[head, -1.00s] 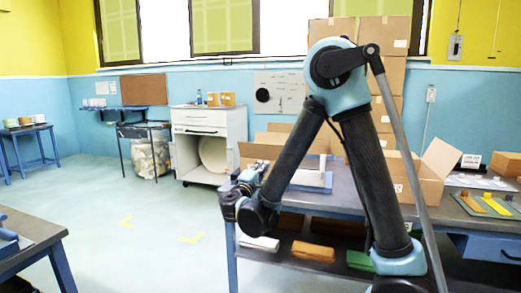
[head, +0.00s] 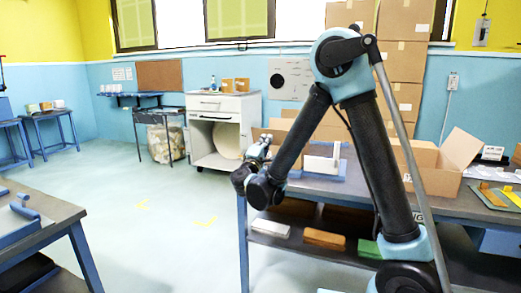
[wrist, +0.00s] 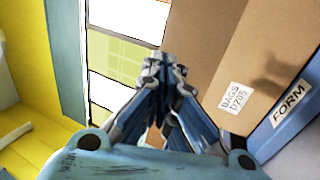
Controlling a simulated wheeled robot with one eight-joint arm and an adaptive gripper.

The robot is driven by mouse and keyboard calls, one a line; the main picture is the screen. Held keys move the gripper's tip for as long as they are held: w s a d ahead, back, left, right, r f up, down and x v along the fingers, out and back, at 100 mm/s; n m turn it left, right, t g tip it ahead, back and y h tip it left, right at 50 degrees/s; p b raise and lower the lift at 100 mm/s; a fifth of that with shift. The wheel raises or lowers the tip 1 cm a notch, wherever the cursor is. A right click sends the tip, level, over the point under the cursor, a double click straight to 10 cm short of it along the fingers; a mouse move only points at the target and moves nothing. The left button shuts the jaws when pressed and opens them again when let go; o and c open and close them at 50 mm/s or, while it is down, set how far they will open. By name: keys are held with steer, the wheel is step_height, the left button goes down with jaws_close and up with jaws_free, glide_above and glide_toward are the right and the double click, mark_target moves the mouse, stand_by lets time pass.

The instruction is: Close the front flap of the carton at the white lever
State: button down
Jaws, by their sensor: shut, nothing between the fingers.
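An open brown carton (head: 281,128) stands on the workbench by the white lever (head: 322,164), largely hidden behind my arm. The lever sits on a blue base (head: 330,182). In the head view my gripper (head: 263,143) is near the left end of the bench, in front of the carton's visible cardboard. In the wrist view my gripper (wrist: 158,72) is shut and empty. A brown carton panel (wrist: 235,45) labelled BAGS D205 is to its right, apart from the fingertips. A blue part (wrist: 287,112) labelled FORM lies beside that panel. The front flap's angle cannot be told.
Another open carton (head: 432,172) with raised flaps stands farther right on the bench (head: 345,196). Stacked boxes (head: 409,60) rise behind. A white cabinet (head: 222,110) is at the back wall. A blue table (head: 40,232) is at lower left; the floor between is clear.

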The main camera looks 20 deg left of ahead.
mark_target(270, 130)
steer(key=x, duration=0.4)
steer(key=shift+w, duration=0.2)
steer(key=shift+a+r, duration=0.1)
steer(key=shift+a, duration=0.3)
steer(key=shift+d, duration=0.2)
steer(key=shift+w+d+r, duration=0.1)
steer(key=shift+r, duration=0.05)
